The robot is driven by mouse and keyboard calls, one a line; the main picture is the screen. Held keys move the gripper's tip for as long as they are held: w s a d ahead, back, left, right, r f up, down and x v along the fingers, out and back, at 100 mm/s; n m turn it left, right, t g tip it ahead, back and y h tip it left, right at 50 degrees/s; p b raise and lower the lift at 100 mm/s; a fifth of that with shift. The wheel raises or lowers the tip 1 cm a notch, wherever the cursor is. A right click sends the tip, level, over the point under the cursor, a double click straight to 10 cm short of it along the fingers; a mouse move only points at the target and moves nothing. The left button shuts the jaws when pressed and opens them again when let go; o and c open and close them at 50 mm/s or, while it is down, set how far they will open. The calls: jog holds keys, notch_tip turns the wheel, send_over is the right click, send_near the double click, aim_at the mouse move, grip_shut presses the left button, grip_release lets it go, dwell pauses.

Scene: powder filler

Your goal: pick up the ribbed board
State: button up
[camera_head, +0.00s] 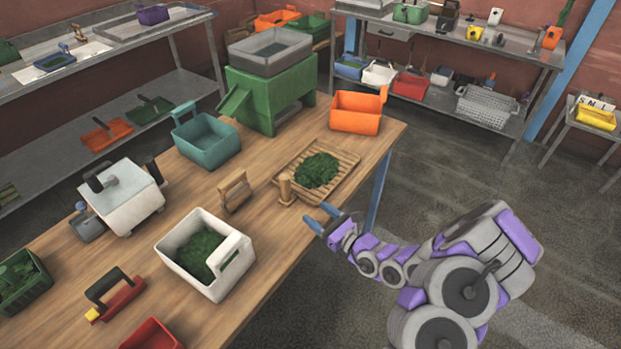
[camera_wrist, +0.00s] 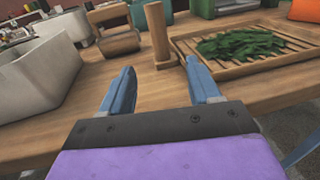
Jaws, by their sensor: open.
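The ribbed board (camera_head: 341,182) is a wooden slatted tray lying on the table near its right edge, with a pile of green leaves (camera_head: 317,170) on it. A short upright wooden peg (camera_head: 285,188) stands at its near left corner. In the wrist view the ribbed board (camera_wrist: 229,71) is ahead and to the right, and the peg (camera_wrist: 157,34) is straight ahead. My gripper (camera_head: 319,217) is open and empty, in front of the peg and apart from the board. In the wrist view my gripper's blue fingers (camera_wrist: 161,82) are spread, with bare tabletop beyond them.
The wooden table (camera_head: 290,226) holds a wooden block with a handle (camera_head: 235,193), a white bin with leaves (camera_head: 232,263), a teal bin (camera_head: 212,148), an orange bin (camera_head: 354,114) and a green machine (camera_head: 264,102). Bare tabletop lies just ahead of my gripper.

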aim_at(289, 192)
jog(key=b+x, duration=0.3)
jog(key=x, duration=1.1)
jog(key=shift+w+a+r+b, duration=0.1)
jog(key=shift+w+a+b, duration=0.05)
jog(key=shift+a+b, duration=0.2)
jog(key=shift+d, duration=0.1)
grip_shut()
